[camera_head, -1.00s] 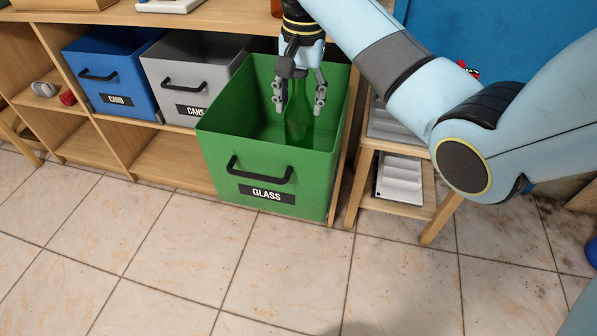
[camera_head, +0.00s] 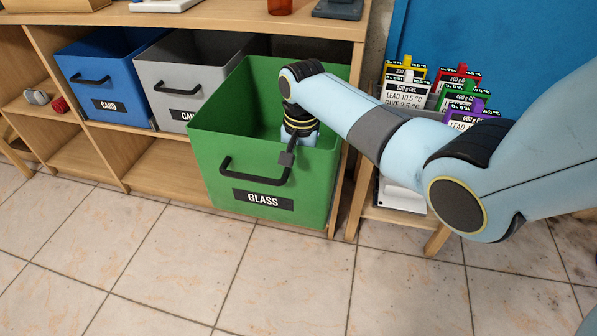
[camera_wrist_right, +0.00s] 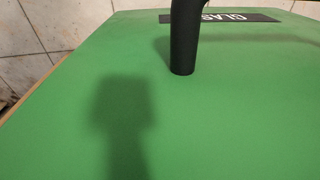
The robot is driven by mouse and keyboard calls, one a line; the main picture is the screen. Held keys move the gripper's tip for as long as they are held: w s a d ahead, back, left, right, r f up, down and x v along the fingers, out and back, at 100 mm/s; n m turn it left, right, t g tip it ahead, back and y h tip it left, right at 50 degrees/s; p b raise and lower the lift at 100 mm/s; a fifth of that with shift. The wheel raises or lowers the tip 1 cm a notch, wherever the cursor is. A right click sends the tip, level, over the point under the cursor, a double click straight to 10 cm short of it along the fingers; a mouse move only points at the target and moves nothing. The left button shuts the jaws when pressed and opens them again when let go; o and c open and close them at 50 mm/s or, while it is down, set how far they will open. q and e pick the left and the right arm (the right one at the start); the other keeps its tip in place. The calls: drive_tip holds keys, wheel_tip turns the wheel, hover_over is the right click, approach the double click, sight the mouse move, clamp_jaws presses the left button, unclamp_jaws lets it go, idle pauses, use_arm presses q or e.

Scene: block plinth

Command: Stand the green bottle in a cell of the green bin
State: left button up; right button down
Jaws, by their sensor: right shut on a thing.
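The green bin (camera_head: 233,162), labelled GLASS, stands out in front of the wooden shelf with its top open. No cell walls show in the part of its inside that I see. My right gripper (camera_head: 287,160) is outside the bin's front wall, shut on the right end of its black handle (camera_head: 240,174). The right wrist view shows the bin's front face (camera_wrist_right: 230,120) and one post of the handle (camera_wrist_right: 185,45) close up, but not the fingertips. The green bottle does not show now; the bin wall and my arm hide part of the bin's inside. My left gripper is out of view.
A blue bin (camera_head: 104,105) and a grey bin (camera_head: 163,84) sit in the shelf (camera_head: 160,163) to the left. Gel boxes (camera_head: 405,93) stand on a small wooden stand (camera_head: 437,239) at the right. The tiled floor (camera_head: 180,265) in front is clear.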

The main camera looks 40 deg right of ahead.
drive_tip(key=shift+r, duration=0.1)
drive_tip(key=c, duration=0.5)
unclamp_jaws()
wheel_tip(320, 180, up, 12)
drive_tip(key=p, duration=0.4)
drive_tip(key=shift+s+d, duration=0.15)
